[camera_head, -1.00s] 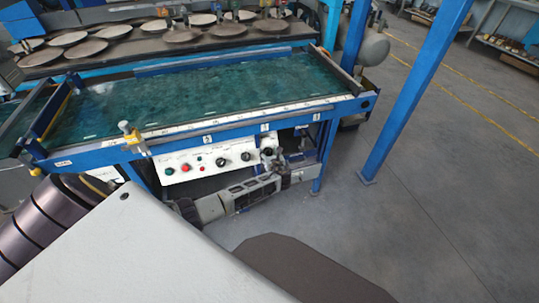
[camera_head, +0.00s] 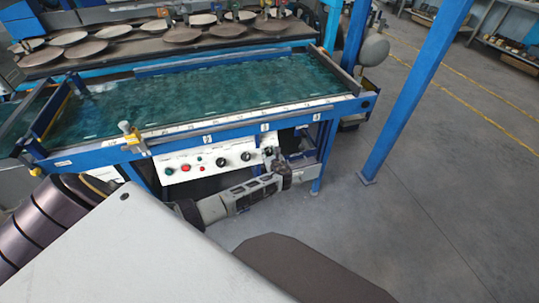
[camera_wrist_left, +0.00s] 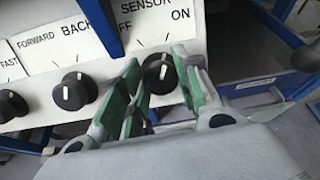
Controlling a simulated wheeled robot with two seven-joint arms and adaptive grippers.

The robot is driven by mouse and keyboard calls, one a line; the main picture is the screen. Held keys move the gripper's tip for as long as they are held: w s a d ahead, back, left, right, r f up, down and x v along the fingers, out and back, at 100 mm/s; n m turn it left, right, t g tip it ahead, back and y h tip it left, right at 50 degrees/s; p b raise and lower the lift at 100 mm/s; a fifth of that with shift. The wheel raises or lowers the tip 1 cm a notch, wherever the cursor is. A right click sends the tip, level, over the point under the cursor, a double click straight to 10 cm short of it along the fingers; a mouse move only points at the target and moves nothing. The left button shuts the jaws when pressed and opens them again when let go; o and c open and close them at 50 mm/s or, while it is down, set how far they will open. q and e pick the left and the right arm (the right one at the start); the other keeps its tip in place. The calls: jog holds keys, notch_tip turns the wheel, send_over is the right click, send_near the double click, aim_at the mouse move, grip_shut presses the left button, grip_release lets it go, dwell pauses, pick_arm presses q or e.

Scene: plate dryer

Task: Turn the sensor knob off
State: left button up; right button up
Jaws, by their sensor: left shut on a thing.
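The sensor knob (camera_wrist_left: 160,73) is a round black knob with a white mark, on the white control panel (camera_head: 208,162) below the blue table frame. The labels SENSOR, OFF and ON are printed above it in the left wrist view, with OFF partly covered. My left gripper (camera_wrist_left: 165,82) has its green-padded fingers on both sides of the knob and is shut on it. In the head view the left gripper (camera_head: 274,160) is at the panel's right end, hiding part of the knob. My right gripper is not in view.
The black BACK knob (camera_wrist_left: 74,91) and another black knob (camera_wrist_left: 11,105) are left of the sensor knob. A red button (camera_head: 186,168) and a green button (camera_head: 168,171) are farther left. A blue table leg (camera_head: 324,157) stands right of the gripper. Open floor lies further right.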

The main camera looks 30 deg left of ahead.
pick_arm(q)
jog(key=n, duration=0.4)
jog(key=n+b, duration=0.1)
jog(key=n, duration=0.1)
jog(key=shift+n+g+y, duration=0.3)
jog(key=shift+n, duration=0.6)
jog(key=shift+n+g+b, duration=0.3)
jog(key=shift+n+g, duration=0.1)
jog(key=shift+n, duration=1.4)
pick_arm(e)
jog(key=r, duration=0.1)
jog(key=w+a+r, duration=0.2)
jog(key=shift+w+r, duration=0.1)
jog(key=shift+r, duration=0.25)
